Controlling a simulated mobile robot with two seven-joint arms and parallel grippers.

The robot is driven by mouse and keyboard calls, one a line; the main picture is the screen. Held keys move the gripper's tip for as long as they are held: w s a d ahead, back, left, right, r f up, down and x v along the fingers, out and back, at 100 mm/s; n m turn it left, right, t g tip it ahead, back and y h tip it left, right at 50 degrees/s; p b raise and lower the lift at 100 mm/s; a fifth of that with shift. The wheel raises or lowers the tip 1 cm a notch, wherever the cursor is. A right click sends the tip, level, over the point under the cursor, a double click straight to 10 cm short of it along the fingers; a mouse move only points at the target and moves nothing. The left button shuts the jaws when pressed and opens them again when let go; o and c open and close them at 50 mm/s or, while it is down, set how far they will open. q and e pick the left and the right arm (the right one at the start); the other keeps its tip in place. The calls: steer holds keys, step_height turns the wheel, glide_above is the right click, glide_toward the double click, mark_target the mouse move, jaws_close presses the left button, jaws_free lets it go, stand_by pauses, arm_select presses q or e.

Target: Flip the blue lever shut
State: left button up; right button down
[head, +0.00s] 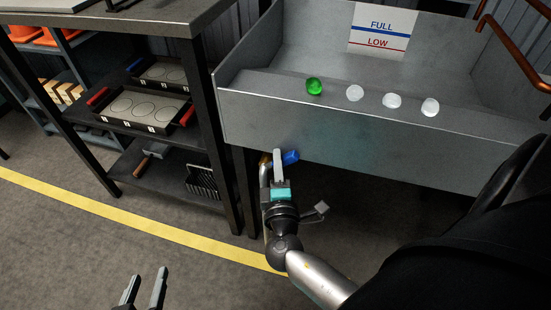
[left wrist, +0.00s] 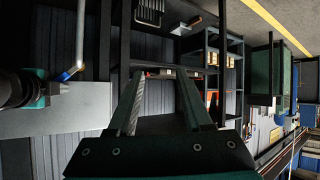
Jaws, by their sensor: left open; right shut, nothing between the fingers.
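The blue lever (head: 290,157) shows below the front edge of the grey metal trough, beside a copper-coloured fitting (head: 265,159). In the left wrist view the blue lever (left wrist: 66,75) sits at the end of a pale pipe. My right gripper (head: 277,153) is shut and empty, its fingertips just left of the lever and partly over the fitting. Whether it touches the lever I cannot tell. My left gripper (head: 146,285) is open and empty, low at the left and far from the lever; its fingers also show in the left wrist view (left wrist: 158,80).
The trough (head: 350,130) holds a green ball (head: 314,86) and several white ones under a FULL/LOW sign (head: 381,32). A dark shelf rack (head: 200,110) with mould trays (head: 145,108) stands left of the lever. A yellow line (head: 140,220) crosses the open floor.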

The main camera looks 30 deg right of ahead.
mark_target(287, 165)
steer(key=s+f+m+b, duration=0.1)
steer(key=d+f+m+b, duration=0.1)
steer(key=m, duration=0.1)
steer(key=shift+s+d+t+h, duration=0.2)
steer(key=shift+s+t+h, duration=0.1)
steer(key=shift+s+h, duration=0.1)
steer(key=shift+f, duration=0.15)
arm_select(q)
steer(key=shift+s+d+r+n+t+h+b, duration=0.2)
steer(key=shift+d+r+t+h, duration=0.5)
steer(key=shift+t, duration=0.6)
steer(key=shift+s+d+r+n+t+h+b, duration=0.15)
steer(key=shift+d+r+t+h, duration=0.25)
steer(key=shift+d+r+t, duration=0.7)
arm_select(e)
steer(key=shift+s+d+f+m, duration=0.2)
steer(key=shift+f+m, duration=0.1)
steer(key=shift+f, duration=0.3)
steer(key=shift+s+d+f+m, duration=0.15)
steer(key=shift+s+f+m, duration=0.15)
steer(key=shift+f, duration=0.3)
steer(key=shift+s+d+f+m, duration=0.2)
steer(key=shift+f+m, duration=0.1)
steer(key=shift+f, duration=0.3)
